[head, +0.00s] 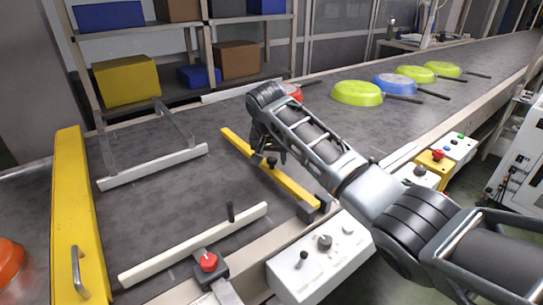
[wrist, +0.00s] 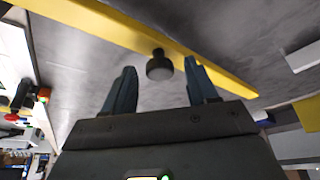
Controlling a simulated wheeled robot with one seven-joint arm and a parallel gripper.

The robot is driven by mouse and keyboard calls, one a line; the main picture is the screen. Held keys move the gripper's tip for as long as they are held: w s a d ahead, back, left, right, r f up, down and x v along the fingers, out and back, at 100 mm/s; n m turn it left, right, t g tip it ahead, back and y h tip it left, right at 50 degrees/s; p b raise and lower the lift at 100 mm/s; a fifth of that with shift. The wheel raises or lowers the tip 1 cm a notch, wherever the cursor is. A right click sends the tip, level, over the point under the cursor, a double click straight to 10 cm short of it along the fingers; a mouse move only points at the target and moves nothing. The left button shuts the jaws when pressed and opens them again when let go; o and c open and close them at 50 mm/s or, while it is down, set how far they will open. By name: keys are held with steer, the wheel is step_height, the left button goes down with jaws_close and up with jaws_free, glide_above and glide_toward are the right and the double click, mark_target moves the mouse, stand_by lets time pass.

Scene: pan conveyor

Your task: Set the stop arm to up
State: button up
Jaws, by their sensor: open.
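The stop arm (head: 297,189) is a yellow bar lying low across the grey belt, running from the near edge toward the middle. It also crosses the wrist view (wrist: 105,28). Its near end meets a dark block (head: 309,212) at the belt's edge. A dark round knob (wrist: 159,68) stands on the bar. My gripper (head: 268,152) reaches down over the bar at the knob, partly hidden by my own arm. In the wrist view its two fingers (wrist: 160,76) are apart, one on each side of the knob, with visible gaps; I see no contact.
A white guide bar with a black peg (head: 195,243) lies left of the stop arm, and another white bar (head: 153,167) lies farther back. A control box (head: 318,258) stands at the near edge. Several pans (head: 357,93) sit up the belt. A yellow gate (head: 78,215) spans the left.

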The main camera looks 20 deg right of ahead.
steer(key=shift+c, duration=0.5)
jaws_close()
